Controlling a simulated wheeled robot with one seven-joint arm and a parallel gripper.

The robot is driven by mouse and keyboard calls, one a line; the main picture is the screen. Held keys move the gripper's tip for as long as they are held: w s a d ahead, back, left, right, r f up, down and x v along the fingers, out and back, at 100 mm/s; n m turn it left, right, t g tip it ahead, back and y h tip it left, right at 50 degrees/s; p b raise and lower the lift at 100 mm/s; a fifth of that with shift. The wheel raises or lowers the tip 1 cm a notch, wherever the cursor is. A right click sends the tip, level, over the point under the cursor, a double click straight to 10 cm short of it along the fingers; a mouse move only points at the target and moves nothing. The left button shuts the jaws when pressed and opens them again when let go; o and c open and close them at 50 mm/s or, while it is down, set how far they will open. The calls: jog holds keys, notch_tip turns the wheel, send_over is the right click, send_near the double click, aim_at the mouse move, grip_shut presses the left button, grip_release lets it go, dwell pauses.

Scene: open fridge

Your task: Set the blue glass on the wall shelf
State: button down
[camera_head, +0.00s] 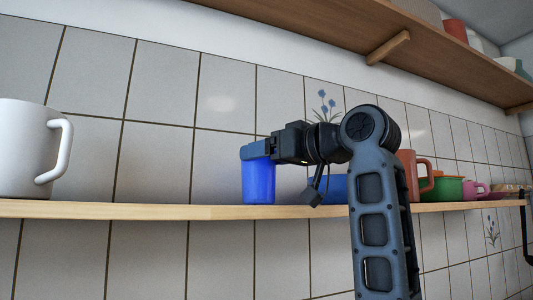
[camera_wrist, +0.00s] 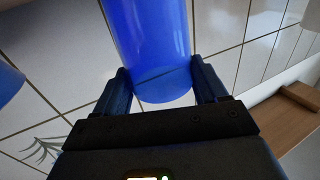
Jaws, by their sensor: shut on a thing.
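The blue glass (camera_head: 259,182) appears upright at the lower wooden wall shelf (camera_head: 120,211). Its base shows level with the shelf's top; I cannot tell whether it touches. My gripper (camera_head: 258,150) reaches in from the right and is shut on the glass near its top. In the wrist view, the two fingers of my gripper (camera_wrist: 162,82) sit on either side of the blue glass (camera_wrist: 148,40). The glass's upper edge is partly hidden by the fingers in the head view.
A white mug (camera_head: 25,150) stands on the shelf at left, with clear shelf between. Another blue object (camera_head: 332,188) is partly behind my arm. A terracotta mug (camera_head: 410,175), a green pot (camera_head: 445,188) and a pink cup (camera_head: 470,190) stand right. An upper shelf (camera_head: 330,30) hangs above.

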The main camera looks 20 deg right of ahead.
grip_release()
jog(key=shift+f, duration=0.1)
jog(key=shift+s+d, duration=0.1)
jog(key=b+v, duration=0.3)
jog(key=v, duration=0.8)
jog(key=shift+s+b, duration=0.35)
jog(key=shift+s, duration=0.05)
jog(key=shift+d, duration=0.15)
